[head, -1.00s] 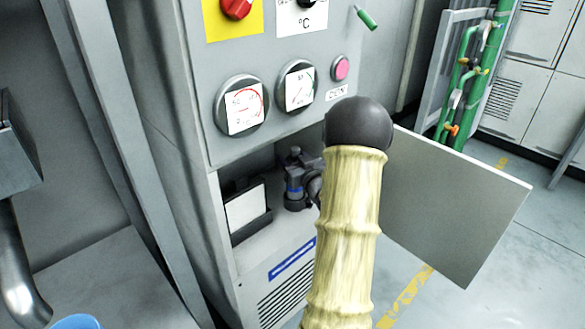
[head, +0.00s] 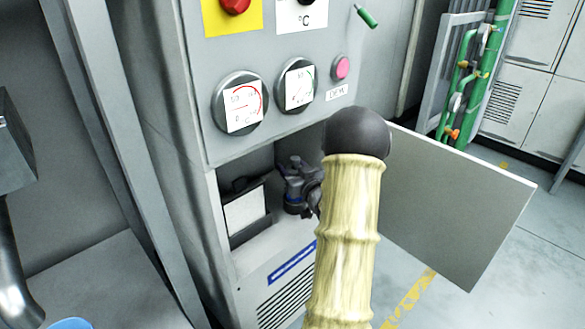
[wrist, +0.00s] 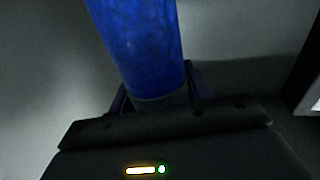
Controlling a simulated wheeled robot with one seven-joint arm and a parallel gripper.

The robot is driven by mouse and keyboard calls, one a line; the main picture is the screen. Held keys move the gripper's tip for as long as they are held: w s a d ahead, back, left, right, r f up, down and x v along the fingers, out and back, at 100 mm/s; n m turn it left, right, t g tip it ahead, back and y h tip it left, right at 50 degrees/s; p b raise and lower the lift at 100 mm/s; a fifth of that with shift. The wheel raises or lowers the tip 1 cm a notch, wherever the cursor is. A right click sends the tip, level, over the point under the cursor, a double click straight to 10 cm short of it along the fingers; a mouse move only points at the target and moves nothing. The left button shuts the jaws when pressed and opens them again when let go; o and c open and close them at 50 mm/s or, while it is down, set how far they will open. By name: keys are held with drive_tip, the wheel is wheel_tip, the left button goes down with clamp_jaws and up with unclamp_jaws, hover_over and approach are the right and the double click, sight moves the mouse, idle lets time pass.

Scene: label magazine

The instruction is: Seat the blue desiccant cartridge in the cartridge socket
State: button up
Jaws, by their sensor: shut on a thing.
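The blue desiccant cartridge (wrist: 140,45) fills the upper middle of the wrist view, with a dark collar at its near end. My gripper (wrist: 160,95) is shut on it at that end; its far end runs out of the frame. In the head view, the dark end of my arm (head: 298,185), with a blue band, is inside the open cabinet compartment. The fingers and the cartridge cannot be made out there, as my own sleeved arm covers much of the opening. I cannot make out the cartridge socket in either view.
The grey cabinet (head: 180,140) has gauges and knobs above the opening. Its door (head: 450,205) stands open to the right. A black-framed unit with a white face (head: 245,210) sits at the compartment's left. A white-edged thing (wrist: 308,95) borders the wrist view's right.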

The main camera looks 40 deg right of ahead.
drive_tip(key=shift+f, duration=0.25)
drive_tip(key=o, duration=1.6)
drive_tip(key=s+a+p, duration=0.3)
drive_tip(key=s, duration=1.4)
drive_tip(key=shift+a, duration=0.1)
